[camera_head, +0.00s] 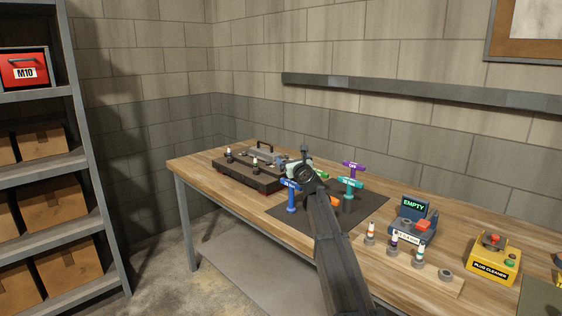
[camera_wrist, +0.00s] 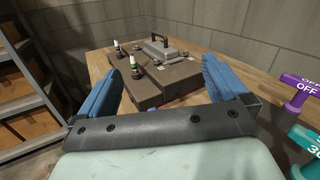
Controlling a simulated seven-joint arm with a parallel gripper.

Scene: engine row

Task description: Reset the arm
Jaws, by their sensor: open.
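My gripper (camera_wrist: 166,90) shows in the wrist view with its two blue fingers wide apart and nothing between them. In the head view my arm reaches from the front over the wooden table, and the gripper end is partly hidden behind the wrist. The dark engine block (camera_head: 240,172) sits at the table's far left end, with a handle on top and two spark plugs standing on it. In the wrist view the engine block (camera_wrist: 150,88) lies ahead of the fingers, apart from them.
On the dark mat (camera_head: 372,204) stand a blue (camera_head: 291,195), a teal (camera_head: 349,187) and a purple T-handle tool (camera_head: 352,167), close around my arm. Loose plugs (camera_head: 393,241), a tester reading EMPTY (camera_head: 412,225) and a yellow plug cleaner (camera_head: 493,260) stand at right. A shelf (camera_head: 95,195) is left.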

